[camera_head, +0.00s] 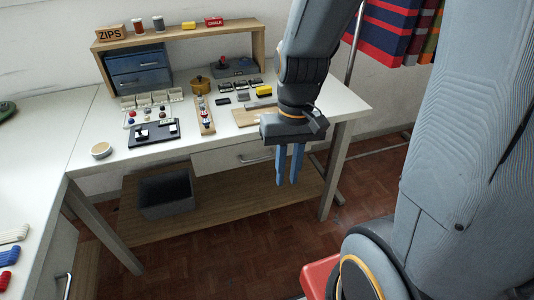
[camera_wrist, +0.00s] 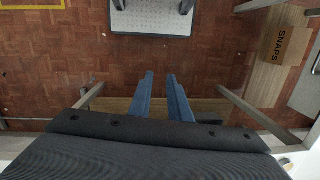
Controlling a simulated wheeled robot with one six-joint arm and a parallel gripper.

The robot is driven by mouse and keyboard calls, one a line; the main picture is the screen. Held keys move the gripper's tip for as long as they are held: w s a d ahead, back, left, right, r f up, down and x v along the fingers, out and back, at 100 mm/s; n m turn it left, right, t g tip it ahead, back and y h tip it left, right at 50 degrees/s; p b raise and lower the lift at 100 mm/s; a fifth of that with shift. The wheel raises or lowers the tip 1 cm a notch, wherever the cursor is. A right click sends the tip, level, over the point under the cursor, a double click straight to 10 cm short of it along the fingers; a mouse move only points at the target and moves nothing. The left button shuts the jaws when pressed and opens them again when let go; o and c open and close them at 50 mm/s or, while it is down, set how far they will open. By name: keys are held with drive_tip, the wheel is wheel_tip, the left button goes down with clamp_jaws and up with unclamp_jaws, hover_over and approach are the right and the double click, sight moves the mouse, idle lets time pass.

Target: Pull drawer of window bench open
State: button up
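A white bench (camera_head: 88,150) stands against the wall, with a pale drawer (camera_head: 222,160) under its front edge. The drawer front looks flush and shut. Its metal bar handle (camera_head: 255,159) shows just left of my gripper. My gripper (camera_head: 287,182) points down, apart from the handle, in front of the bench's right part. Its two blue fingers are parted with nothing between them; they also show in the wrist view (camera_wrist: 160,78). My gripper and arm hide part of the drawer's right side. No window shows, so I cannot tell which bench is the window bench.
Another white bench (camera_head: 30,180) at left has a drawer handle (camera_head: 67,287). A dark bin (camera_head: 166,193) stands on the wooden lower shelf (camera_head: 225,205). A SNAPS box (camera_wrist: 288,45) shows in the wrist view. Open red-brown floor (camera_head: 240,265) lies in front.

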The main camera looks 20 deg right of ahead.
drive_tip(key=w+f+m+g+y+b, duration=0.2)
drive_tip(key=w+f+m+y, duration=0.15)
drive_tip(key=f, duration=0.25)
drive_tip(key=m+t+y+b, duration=0.4)
drive_tip(key=m+t+y, duration=0.2)
drive_tip(key=t+y, duration=0.3)
approach(265, 158)
drive_tip(key=w+a+f+g+y, duration=0.1)
drive_tip(key=w+a, duration=0.1)
drive_tip(key=a, duration=0.1)
drive_tip(key=shift+n, duration=0.25)
drive_tip(key=shift+p+x, duration=0.6)
drive_tip(key=shift+x, duration=3.35)
drive_tip(key=shift+f, duration=0.15)
clamp_jaws()
